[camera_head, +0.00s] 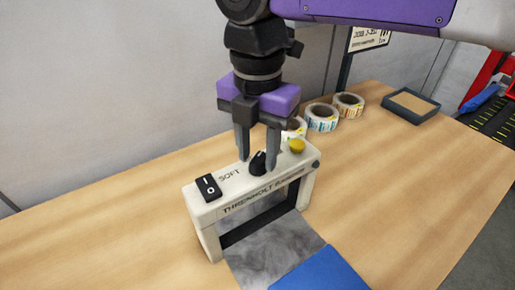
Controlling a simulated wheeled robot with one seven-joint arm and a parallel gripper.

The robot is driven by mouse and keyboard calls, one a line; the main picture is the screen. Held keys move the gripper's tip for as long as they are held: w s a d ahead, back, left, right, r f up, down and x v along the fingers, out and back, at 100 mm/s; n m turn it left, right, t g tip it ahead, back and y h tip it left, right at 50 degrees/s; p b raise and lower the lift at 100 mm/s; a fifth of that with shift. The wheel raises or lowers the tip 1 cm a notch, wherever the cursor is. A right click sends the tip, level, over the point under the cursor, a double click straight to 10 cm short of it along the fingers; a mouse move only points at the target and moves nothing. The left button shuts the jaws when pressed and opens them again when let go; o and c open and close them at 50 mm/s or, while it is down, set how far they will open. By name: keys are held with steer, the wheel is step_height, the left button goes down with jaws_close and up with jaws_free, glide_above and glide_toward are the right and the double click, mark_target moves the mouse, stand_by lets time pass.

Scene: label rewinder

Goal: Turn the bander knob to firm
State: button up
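The bander (240,206) is a cream arch-shaped machine on the wooden bench, with lettering along its front edge. Its black knob (257,164) stands on the top face, to the right of the word "SOFT". Any "firm" label is hidden or too small to read. My gripper (258,160) points down over the bander with its two grey fingers apart, one on each side of the knob. I cannot tell whether the fingers touch the knob. A black rocker switch (208,187) sits at the left end of the top, and a yellow button (297,145) at the right end.
Several label rolls (321,117) stand behind the bander. A dark tray (411,105) lies at the back right. A blue sheet (320,272) lies in front of the bander. The bench (100,235) is clear at left, with a wall behind.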

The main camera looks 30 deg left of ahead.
mark_target(258, 157)
steer(key=shift+r, duration=0.1)
step_height(258, 157, up, 8)
steer(key=shift+f, duration=0.15)
stand_by(0.6)
